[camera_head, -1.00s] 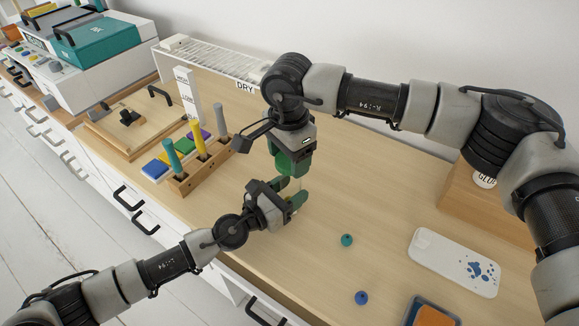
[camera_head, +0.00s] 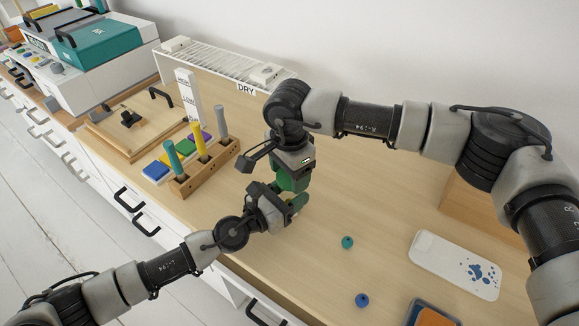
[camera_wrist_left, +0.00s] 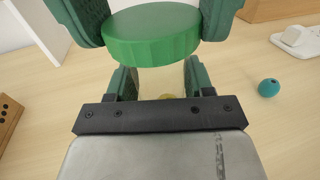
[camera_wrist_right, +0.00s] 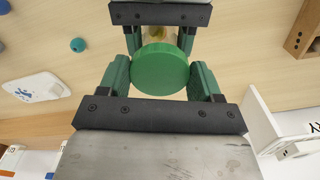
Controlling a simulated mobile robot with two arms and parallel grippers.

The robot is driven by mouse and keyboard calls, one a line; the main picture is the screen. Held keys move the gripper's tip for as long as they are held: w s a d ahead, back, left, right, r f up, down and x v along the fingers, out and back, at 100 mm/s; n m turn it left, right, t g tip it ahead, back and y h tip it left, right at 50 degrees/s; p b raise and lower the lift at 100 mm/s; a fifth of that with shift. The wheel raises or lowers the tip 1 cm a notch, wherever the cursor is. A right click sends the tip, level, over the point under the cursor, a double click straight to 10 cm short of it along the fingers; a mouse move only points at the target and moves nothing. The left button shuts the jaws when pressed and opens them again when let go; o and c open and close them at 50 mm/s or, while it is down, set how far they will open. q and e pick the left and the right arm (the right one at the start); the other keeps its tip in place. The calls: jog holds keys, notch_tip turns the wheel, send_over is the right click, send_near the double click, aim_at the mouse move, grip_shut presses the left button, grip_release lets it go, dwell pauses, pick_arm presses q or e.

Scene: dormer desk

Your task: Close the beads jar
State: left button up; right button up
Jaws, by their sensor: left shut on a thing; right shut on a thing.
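The green lid (camera_wrist_right: 160,68) is a ridged disc. My right gripper (camera_head: 291,181) is shut on its sides, pointing down over the work surface. The lid also shows at the top of the left wrist view (camera_wrist_left: 150,36). My left gripper (camera_head: 294,202) is shut on the clear beads jar (camera_wrist_left: 160,78), just below the lid. Yellowish beads show low in the jar. The lid sits right over the jar's mouth and looks roughly level; whether it touches the rim I cannot tell. In the head view the grippers hide most of the jar.
A teal bead (camera_head: 347,242) and a blue bead (camera_head: 362,300) lie on the wooden desk. A white paw-print case (camera_head: 455,264) lies at right. A wooden peg rack (camera_head: 205,170) stands left of the grippers, and a white drying rack (camera_head: 225,68) stands behind.

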jog(key=shift+f, duration=0.75)
dwell(0.4)
